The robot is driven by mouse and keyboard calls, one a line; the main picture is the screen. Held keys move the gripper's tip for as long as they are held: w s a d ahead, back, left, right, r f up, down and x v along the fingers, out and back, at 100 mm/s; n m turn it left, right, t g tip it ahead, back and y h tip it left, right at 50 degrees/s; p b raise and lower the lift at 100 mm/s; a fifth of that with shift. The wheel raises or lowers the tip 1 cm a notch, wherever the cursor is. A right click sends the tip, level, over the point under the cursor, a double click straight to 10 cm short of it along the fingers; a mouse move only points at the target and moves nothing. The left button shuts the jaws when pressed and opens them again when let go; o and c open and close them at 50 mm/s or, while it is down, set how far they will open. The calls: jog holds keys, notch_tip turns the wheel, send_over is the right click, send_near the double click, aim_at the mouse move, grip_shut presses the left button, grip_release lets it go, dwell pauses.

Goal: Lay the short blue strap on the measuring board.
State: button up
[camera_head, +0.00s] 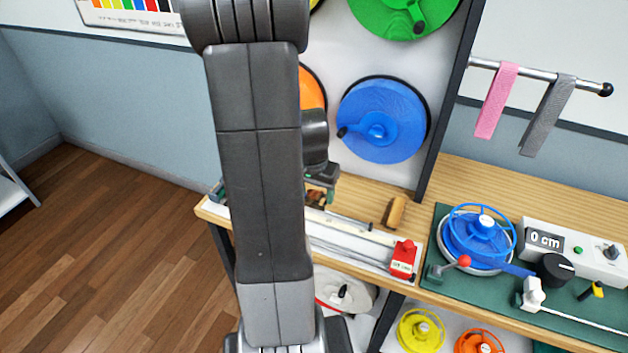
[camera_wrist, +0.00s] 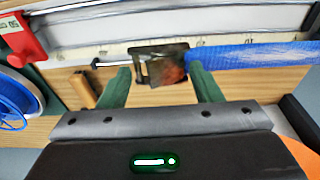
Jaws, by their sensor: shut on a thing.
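The measuring board (camera_head: 350,243) is a long pale board with a scale and a red end block (camera_head: 403,258), lying on the wooden bench. In the wrist view the board (camera_wrist: 110,28) runs across the top. The short blue strap (camera_wrist: 250,55) stretches right from a dark metal buckle (camera_wrist: 160,66) and overlaps the board's near edge. My gripper (camera_wrist: 161,86) has its green fingers on both sides of the buckle and is shut on it. In the head view my arm hides the strap and most of the gripper (camera_head: 321,192). I cannot tell whether the strap touches the board.
A wooden block (camera_head: 395,212) stands behind the board. To the right, a green mat (camera_head: 440,293) carries a blue reel (camera_head: 480,238) and a "0 cm" display box (camera_head: 560,248). Pink (camera_head: 496,100) and grey (camera_head: 548,115) straps hang on a rail. Large coloured discs hang on the wall.

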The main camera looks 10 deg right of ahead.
jog(key=shift+f+b, duration=4.65)
jog(key=shift+f, duration=1.2)
jog(key=o, duration=1.1)
jog(key=shift+o, duration=0.2)
jog(key=shift+s, duration=0.1)
notch_tip(320, 180, up, 14)
jog(key=s+a, duration=0.1)
jog(key=shift+s, duration=0.35)
jog(key=shift+a+f, duration=0.1)
jog(key=shift+f, duration=0.15)
jog(key=f, duration=0.4)
jog(key=w+f, duration=0.1)
jog(key=f, duration=0.4)
jog(key=d+f, duration=0.1)
jog(key=f, duration=0.3)
jog(key=shift+w+d+f, duration=0.1)
jog(key=shift+w+f, duration=0.05)
jog(key=shift+w, duration=0.2)
jog(key=shift+r+p, duration=0.8)
jog(key=shift+p, duration=0.1)
